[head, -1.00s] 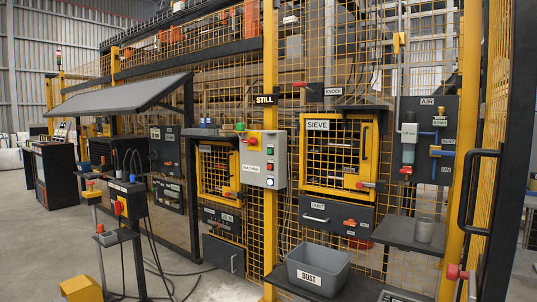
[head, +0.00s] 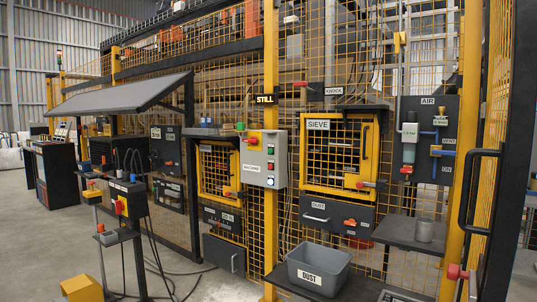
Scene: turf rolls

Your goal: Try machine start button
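The machine control box (head: 265,160) is a grey panel on the yellow post in the middle of the head view, below the STILL sign (head: 264,99). It has a white MACHINE label (head: 252,169) and a red button or knob on a yellow patch (head: 252,139) at upper left. A column of small controls runs down its right side, including a red one (head: 270,166) and a dark one near the bottom. A green knob (head: 240,127) sits at its top left corner. Which control is the start button is too small to tell. My gripper is not in view.
A grey DUST bin (head: 318,270) stands on a dark shelf at front. The SIEVE door (head: 338,150) and AIR panel (head: 428,140) are to the right. A pedestal with controls (head: 128,200) stands at left, with cables on the floor. Open concrete floor lies at far left.

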